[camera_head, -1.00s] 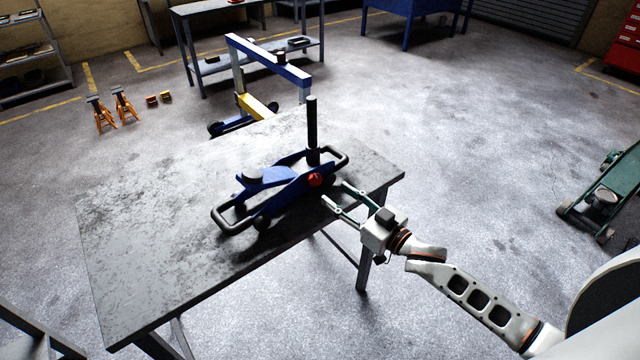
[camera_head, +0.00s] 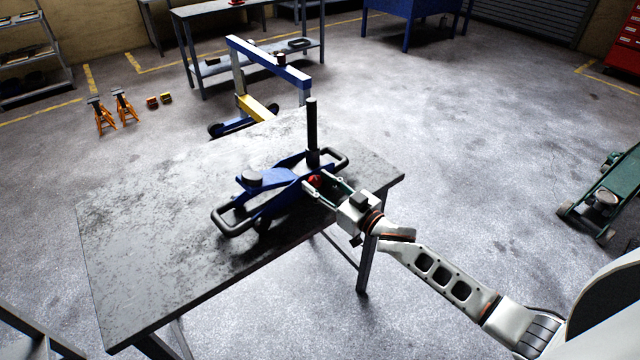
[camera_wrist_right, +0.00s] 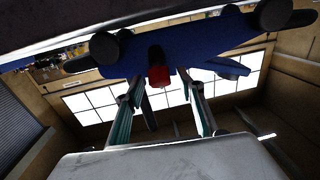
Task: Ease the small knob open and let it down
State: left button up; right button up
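The blue trolley jack (camera_head: 270,190) stands on the grey table, with its black handle socket (camera_head: 312,125) upright. The small red knob (camera_head: 316,180) is on the jack's near right side, partly hidden by my right gripper in the head view. In the right wrist view the red knob (camera_wrist_right: 158,76) sits on the blue body, between and just beyond the two fingers. My right gripper (camera_head: 314,184) is open, with its fingers apart on either side of the knob; contact is not clear. My left gripper is not in view.
The table (camera_head: 150,235) is bare at the left and front. Behind it stand a blue and yellow hoist (camera_head: 268,62) and a workbench (camera_head: 245,60). Orange axle stands (camera_head: 112,108) are on the floor at the left. A green jack (camera_head: 605,195) is at the right.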

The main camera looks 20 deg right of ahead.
jog(key=c, duration=0.8)
